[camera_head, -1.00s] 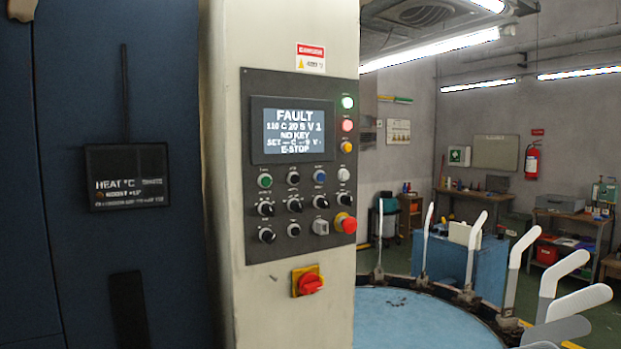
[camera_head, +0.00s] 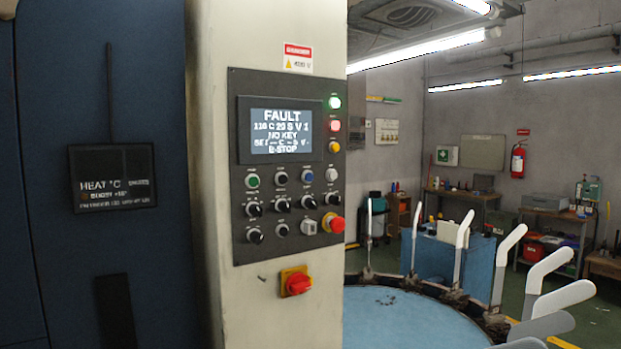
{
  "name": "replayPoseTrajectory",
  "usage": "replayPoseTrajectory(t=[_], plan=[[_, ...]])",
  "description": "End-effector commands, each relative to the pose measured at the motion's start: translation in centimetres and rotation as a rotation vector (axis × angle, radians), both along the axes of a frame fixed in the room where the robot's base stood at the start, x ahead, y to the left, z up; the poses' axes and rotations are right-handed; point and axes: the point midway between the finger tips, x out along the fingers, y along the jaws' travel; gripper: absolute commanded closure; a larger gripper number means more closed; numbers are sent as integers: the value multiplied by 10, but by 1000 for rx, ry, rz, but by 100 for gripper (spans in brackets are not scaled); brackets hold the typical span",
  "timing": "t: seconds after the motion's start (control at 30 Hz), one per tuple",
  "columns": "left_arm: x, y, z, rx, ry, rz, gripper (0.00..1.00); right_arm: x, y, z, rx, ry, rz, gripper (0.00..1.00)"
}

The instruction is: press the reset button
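The control panel (camera_head: 240,120) is a dark plate on a pale column. Below the screen is a row with a green button (camera_head: 252,181), a black button (camera_head: 280,177), a blue button (camera_head: 307,176) and a white button (camera_head: 332,174). Their small labels are too blurred to read, so I cannot tell which is marked reset. A red mushroom emergency-stop button (camera_head: 336,225) sits at the lower right of the panel. Neither of my grippers is in view.
Several black knobs (camera_head: 281,203) sit under the buttons. A red rotary switch (camera_head: 297,283) on a yellow plate is below the panel. A dark blue cabinet (camera_head: 90,270) stands left. A round blue table (camera_head: 400,318) ringed by pale upright forms (camera_head: 508,255) stands right.

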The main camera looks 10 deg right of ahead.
Motion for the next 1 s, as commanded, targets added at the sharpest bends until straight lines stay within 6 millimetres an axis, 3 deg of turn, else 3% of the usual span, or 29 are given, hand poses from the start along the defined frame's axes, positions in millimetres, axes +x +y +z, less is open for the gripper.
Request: replayPoseTrajectory(t=[0.03, 0.13, 1.0], plan=[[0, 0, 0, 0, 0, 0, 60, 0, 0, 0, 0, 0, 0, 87], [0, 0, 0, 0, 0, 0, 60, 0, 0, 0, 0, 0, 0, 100], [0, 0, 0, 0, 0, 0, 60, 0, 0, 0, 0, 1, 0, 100]])
